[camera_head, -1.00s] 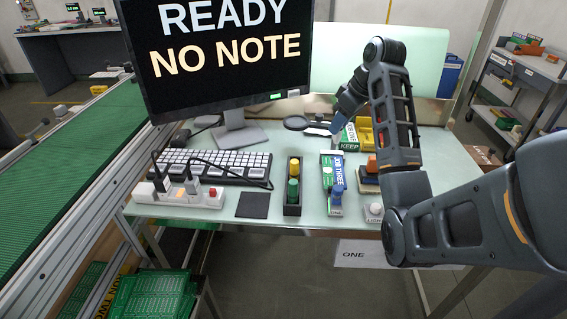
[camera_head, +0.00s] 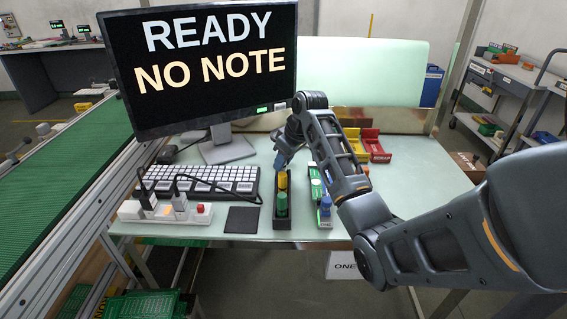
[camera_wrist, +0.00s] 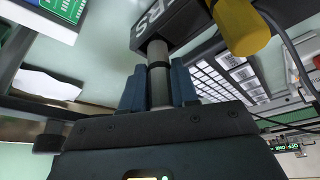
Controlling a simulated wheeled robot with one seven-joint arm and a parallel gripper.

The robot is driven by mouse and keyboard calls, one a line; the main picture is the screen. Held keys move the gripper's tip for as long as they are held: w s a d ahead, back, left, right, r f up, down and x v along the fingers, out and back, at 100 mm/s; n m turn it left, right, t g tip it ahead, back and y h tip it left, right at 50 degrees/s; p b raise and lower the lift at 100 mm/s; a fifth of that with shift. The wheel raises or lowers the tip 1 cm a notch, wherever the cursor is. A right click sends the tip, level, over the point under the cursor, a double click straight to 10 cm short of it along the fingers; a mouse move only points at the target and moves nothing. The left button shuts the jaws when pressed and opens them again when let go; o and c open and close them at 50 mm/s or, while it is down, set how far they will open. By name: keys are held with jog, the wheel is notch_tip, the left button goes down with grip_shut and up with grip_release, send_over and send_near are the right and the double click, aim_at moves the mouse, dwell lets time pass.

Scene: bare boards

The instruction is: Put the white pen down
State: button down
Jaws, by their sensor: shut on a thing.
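My gripper (camera_wrist: 157,84) is shut on the white pen (camera_wrist: 158,75), a pale grey-white cylinder with a dark band, between its blue fingers in the wrist view. The pen's far end overlaps the dark holder (camera_wrist: 180,14); I cannot tell whether it touches or is inside. In the head view my gripper (camera_head: 281,160) is at the far end of the narrow black holder (camera_head: 283,222), which holds a yellow and a green piece. The pen cannot be made out there.
A keyboard (camera_head: 205,180) and power strip (camera_head: 165,212) lie left of the holder. A dark square pad (camera_head: 242,219) is beside it. Yellow and red bins (camera_head: 372,147) are further back.

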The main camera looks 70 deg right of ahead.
jog(key=shift+f, duration=0.65)
jog(key=shift+f, duration=0.15)
jog(key=c, duration=0.9)
grip_release()
jog(key=shift+o, duration=0.2)
jog(key=v, duration=1.2)
jog(key=shift+s, duration=0.1)
